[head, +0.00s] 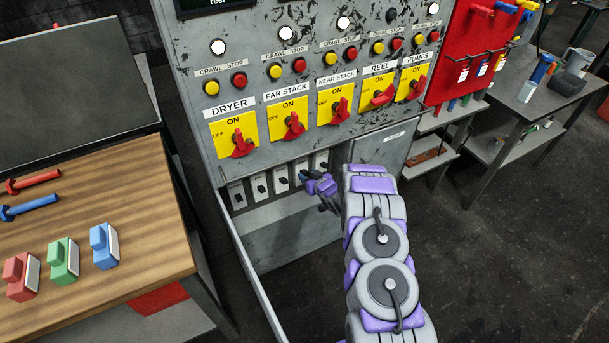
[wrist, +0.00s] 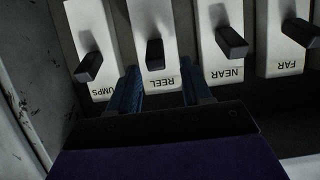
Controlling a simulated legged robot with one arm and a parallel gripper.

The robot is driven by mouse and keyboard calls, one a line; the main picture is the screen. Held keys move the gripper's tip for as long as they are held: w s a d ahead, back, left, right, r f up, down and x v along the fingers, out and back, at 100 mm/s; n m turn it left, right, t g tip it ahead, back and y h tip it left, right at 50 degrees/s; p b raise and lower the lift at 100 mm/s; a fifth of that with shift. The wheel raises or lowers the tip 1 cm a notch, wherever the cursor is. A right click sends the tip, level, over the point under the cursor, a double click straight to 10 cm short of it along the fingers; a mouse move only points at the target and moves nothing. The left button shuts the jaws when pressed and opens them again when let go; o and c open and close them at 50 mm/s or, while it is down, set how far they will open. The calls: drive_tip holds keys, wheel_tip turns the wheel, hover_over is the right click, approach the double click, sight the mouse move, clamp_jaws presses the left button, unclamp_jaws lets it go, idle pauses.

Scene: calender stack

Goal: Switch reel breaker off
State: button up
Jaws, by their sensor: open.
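The reel breaker (wrist: 162,76) is a white block marked REEL, upside down in the wrist view, with a black lever (wrist: 155,52). My gripper (wrist: 158,82) is open. Its two blue fingers lie either side of the breaker's lower part, with the lever beyond the tips. I cannot tell whether they touch it. The lever stands out from the block; its on or off position is unclear. In the head view my gripper (head: 322,190) is at the right end of the breaker row, hiding the reel breaker.
Breakers marked PUMPS (wrist: 92,40), NEAR (wrist: 220,40) and FAR (wrist: 280,60) flank it closely. A compartment wall (wrist: 25,70) is at the left in the wrist view.

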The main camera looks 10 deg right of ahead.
sight(307, 173)
drive_tip(key=shift+w+f+b, duration=0.15)
drive_tip(key=shift+w+f, duration=0.2)
drive_tip(key=shift+w, duration=0.25)
drive_tip(key=shift+w+f+b, duration=0.15)
drive_tip(key=shift+w+f, duration=0.2)
drive_tip(key=shift+w, duration=0.25)
drive_tip(key=shift+w+a, duration=0.2)
drive_tip(key=shift+w, duration=0.2)
drive_tip(key=shift+a, duration=0.3)
drive_tip(key=shift+d, duration=0.25)
drive_tip(key=c, duration=0.4)
drive_tip(key=shift+a, duration=0.1)
clamp_jaws()
